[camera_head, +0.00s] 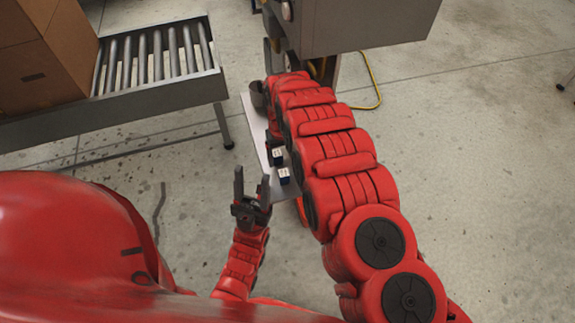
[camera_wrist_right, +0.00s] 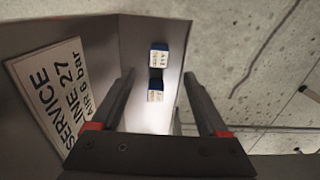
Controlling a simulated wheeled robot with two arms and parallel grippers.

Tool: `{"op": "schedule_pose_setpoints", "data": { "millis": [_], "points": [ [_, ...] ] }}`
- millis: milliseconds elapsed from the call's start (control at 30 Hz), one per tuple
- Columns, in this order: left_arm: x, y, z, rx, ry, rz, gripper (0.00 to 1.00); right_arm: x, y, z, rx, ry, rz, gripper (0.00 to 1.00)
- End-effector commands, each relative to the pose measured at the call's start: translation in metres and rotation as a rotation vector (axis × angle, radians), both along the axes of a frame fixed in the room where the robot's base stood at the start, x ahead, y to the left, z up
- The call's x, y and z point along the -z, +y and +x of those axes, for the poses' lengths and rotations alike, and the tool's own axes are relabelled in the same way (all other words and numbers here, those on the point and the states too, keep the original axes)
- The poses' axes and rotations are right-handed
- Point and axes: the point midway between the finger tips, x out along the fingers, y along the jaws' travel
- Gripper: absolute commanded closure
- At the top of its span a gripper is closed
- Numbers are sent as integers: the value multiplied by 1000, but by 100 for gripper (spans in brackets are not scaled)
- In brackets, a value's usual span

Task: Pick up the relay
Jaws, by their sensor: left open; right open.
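Two small blue blocks with white labelled tops, which look like relays, sit on a pale narrow surface (camera_head: 253,123). One relay (camera_head: 278,157) is farther away; the other (camera_head: 284,176) is nearer my left gripper (camera_head: 252,188), which is open, empty and just to its left. In the right wrist view one relay (camera_wrist_right: 158,58) is near the top and the other (camera_wrist_right: 155,92) lies below it, with a dark gap between. My right gripper (camera_wrist_right: 160,76) is open and empty, and both blocks appear between its fingers. In the head view my right arm mostly hides this gripper.
A sign (camera_wrist_right: 50,95) reading service line 27 lies left of the right fingers. A roller conveyor (camera_head: 150,95) with cardboard boxes (camera_head: 40,60) stands at the left. A grey metal cabinet (camera_head: 365,25) is at the top, with a yellow cable (camera_head: 375,85). Floor at the right is clear.

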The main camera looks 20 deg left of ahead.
Motion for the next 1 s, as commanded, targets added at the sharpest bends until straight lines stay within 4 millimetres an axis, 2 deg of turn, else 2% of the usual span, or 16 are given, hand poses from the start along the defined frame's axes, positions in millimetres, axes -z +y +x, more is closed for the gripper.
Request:
{"op": "schedule_pose_setpoints", "data": {
  "millis": [333, 500, 667, 833, 900, 1000],
  "points": [
    [10, 0, 0, 0, 0, 0, 50, 52, -1, 1, -1, -3, -1, 22],
    [13, 0, 0, 0, 0, 0, 50, 65, -1, 0, 0, -1, -1, 22],
    [17, 0, 0, 0, 0, 0, 50, 70, 0, 2, 0, -4, 1, 22],
    [28, 0, 0, 0, 0, 0, 50, 84, 0, 4, 0, -3, 2, 22],
    [45, 0, 0, 0, 0, 0, 50, 100, -1, 6, 1, -3, 2, 22],
    [59, 0, 0, 0, 0, 0, 50, 115, -1, 6, 2, -2, 1, 22]
  ]
}}
